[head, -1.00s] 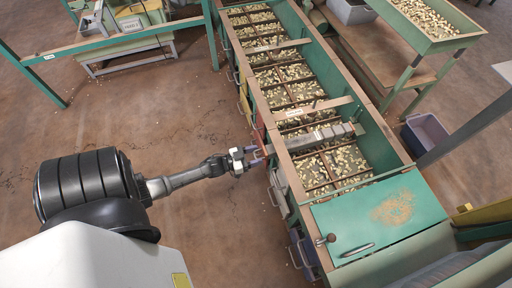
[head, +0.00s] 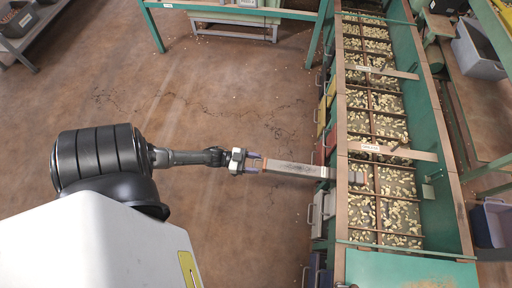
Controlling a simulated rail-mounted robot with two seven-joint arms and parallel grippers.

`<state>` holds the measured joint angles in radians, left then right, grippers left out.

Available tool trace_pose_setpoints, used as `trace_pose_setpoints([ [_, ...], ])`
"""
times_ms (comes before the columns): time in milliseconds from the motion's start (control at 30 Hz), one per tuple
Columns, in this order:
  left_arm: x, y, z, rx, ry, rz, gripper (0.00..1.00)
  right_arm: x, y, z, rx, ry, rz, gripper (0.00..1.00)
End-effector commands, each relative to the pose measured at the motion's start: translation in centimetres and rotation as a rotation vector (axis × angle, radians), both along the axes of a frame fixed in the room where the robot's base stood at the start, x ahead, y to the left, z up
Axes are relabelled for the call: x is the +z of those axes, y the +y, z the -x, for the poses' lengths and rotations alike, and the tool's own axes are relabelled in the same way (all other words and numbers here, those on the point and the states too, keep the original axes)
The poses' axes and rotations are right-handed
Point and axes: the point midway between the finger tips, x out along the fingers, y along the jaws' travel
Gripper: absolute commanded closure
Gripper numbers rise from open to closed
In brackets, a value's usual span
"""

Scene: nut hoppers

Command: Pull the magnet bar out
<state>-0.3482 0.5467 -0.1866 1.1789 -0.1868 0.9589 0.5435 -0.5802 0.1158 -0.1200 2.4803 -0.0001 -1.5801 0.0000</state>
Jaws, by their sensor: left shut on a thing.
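The magnet bar (head: 295,169) is a long grey metal bar lying level, mostly outside the hopper on its left side. My left gripper (head: 252,163) is shut on the handle end of the bar, over the open floor. The bar's far end reaches the left side wall of the green hopper (head: 341,215). A short grey piece shows just inside the rim and seems to be the bar's tip, so the end appears to be still in the wall opening. My right gripper is not in view.
The hopper holds several compartments of nuts (head: 398,210) with crossbars over them. Coloured drawer fronts or handles (head: 318,210) stick out along its left side. A green bench frame (head: 235,12) stands at the back. The floor (head: 230,225) around my left arm is clear.

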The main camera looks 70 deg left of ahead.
Motion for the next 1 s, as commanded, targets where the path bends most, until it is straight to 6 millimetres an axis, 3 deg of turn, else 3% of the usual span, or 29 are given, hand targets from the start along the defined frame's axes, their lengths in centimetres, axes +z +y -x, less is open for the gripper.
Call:
trace_pose_setpoints([
  [400, 0.0, 0.0, 0.1, -0.006, 0.001, 0.001, 0.90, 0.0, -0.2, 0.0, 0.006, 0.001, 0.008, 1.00],
  [433, 0.0, 0.0, 0.1, -0.006, 0.001, 0.001, 0.45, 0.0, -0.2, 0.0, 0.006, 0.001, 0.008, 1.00],
  [567, 0.0, 0.0, 0.1, -0.006, 0.001, -0.001, 0.33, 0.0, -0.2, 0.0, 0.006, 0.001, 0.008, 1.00],
  [833, 0.0, 0.1, 0.2, -0.005, 0.001, -0.001, 0.32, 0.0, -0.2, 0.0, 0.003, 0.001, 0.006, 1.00],
  [1000, 0.1, 1.0, 1.6, -0.005, 0.004, -0.001, 0.32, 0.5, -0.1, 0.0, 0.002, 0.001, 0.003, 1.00],
])
